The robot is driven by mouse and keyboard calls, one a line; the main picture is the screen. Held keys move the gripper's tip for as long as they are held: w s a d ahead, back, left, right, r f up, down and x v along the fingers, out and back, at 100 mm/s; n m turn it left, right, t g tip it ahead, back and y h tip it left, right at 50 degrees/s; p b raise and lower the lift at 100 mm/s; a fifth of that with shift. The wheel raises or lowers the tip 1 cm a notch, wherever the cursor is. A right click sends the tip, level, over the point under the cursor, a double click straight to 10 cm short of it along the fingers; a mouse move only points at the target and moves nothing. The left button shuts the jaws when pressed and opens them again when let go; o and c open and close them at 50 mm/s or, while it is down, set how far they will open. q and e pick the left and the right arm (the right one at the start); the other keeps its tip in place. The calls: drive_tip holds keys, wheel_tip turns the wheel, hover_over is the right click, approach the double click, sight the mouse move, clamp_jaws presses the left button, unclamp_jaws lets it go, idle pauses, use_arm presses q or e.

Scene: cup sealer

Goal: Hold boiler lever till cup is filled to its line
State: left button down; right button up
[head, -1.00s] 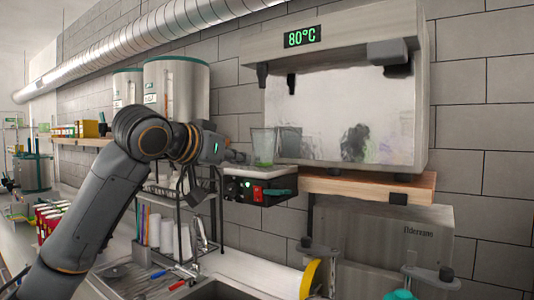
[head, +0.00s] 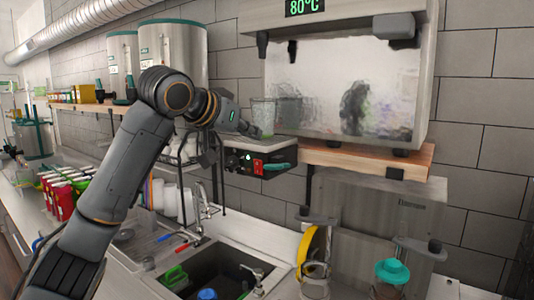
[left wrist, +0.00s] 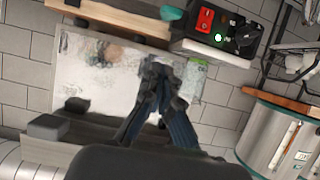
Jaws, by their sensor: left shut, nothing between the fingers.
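The boiler (head: 335,100) is a steel box with a green 80°C display on the wall. Two black taps (head: 262,46) hang at its front left; I cannot tell a lever apart from them. A clear cup with a green tint (head: 263,112) stands upright below them on a small platform (head: 283,141); its fill level and line are too small to read. The cup also shows in the left wrist view (left wrist: 194,79). My left gripper (head: 256,130) is shut and empty, low beside the cup; its fingers also show in the left wrist view (left wrist: 156,80). My right gripper is out of view.
A black control box (head: 250,163) with a red switch hangs under the platform. A wooden shelf (head: 368,158) runs under the boiler. Below are a sink (head: 225,270) and a steel machine (head: 375,212). Two tall steel containers (head: 172,62) stand at the left.

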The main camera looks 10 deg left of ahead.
use_arm(q)
drive_tip(key=p, duration=0.4)
hover_over(268, 166)
drive_tip(key=w, duration=0.1)
wheel_tip(268, 166, down, 3)
drive_tip(key=shift+d+r, duration=0.1)
drive_tip(key=shift+r, duration=0.1)
drive_tip(key=f, duration=0.2)
drive_tip(key=shift+s+f+p, duration=0.25)
drive_tip(key=shift+f+p, duration=0.05)
drive_tip(key=shift+f, duration=0.1)
drive_tip(key=shift+s+a+f, duration=0.25)
drive_tip(key=shift+a+f, duration=0.05)
drive_tip(key=shift+f, duration=0.4)
drive_tip(key=shift+d, duration=0.1)
drive_tip(key=shift+w+d+f, duration=0.1)
